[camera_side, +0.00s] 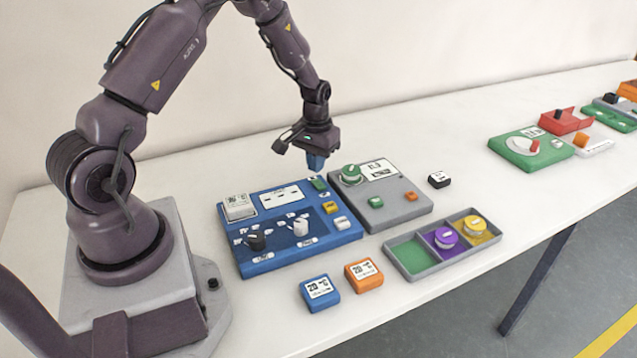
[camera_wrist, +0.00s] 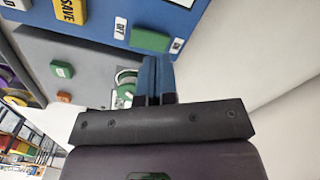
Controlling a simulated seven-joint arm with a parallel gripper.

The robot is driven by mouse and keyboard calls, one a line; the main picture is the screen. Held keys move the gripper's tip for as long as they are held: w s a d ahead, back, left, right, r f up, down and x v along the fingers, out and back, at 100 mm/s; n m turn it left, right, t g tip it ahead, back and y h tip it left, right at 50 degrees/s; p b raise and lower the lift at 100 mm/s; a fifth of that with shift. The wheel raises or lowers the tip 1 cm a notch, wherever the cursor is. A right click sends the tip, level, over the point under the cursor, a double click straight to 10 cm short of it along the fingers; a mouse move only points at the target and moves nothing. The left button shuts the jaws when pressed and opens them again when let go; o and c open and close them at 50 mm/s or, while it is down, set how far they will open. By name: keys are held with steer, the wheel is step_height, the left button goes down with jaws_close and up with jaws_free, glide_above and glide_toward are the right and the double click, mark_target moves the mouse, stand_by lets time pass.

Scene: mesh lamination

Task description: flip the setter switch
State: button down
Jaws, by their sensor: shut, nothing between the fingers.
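The blue setter panel (camera_side: 285,258) lies flat on the table in front of my arm. At its far right corner is a green block (camera_side: 318,184), likely the switch; in the wrist view this green block (camera_wrist: 150,40) sits between two small white labels, whose text is hard to read. Which way it is set I cannot tell. My gripper (camera_side: 315,166) has blue fingers pointing down, together and empty. It is above the panel's far right corner, apart from the green block. In the wrist view the closed fingertips (camera_wrist: 158,60) show just below the green block.
The panel also bears black and white knobs, a yellow button (camera_side: 330,208) and a white display block (camera_side: 238,206). A grey panel (camera_side: 393,212) with a green dial adjoins on the right. A tray (camera_side: 417,271), a blue block (camera_side: 319,292) and an orange block (camera_side: 363,274) lie in front.

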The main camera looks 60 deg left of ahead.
mark_target(314, 182)
steer(key=shift+r, duration=2)
steer(key=shift+s+d+f, duration=0.15)
steer(key=shift+s, duration=0.15)
steer(key=shift+s+d+g, duration=0.4)
steer(key=shift+s+d, duration=0.1)
steer(key=shift+s, duration=0.4)
steer(key=s+d+r+m+t, duration=0.3)
steer(key=s+d+r, duration=0.5)
steer(key=r, duration=0.4)
steer(key=s+d+r+m+t, duration=0.3)
steer(key=s+d+r, duration=0.5)
steer(key=d+r, duration=0.2)
step_height(314, 182, up, 3)
steer(key=shift+s+d+f, duration=0.15)
steer(key=shift+d, duration=0.1)
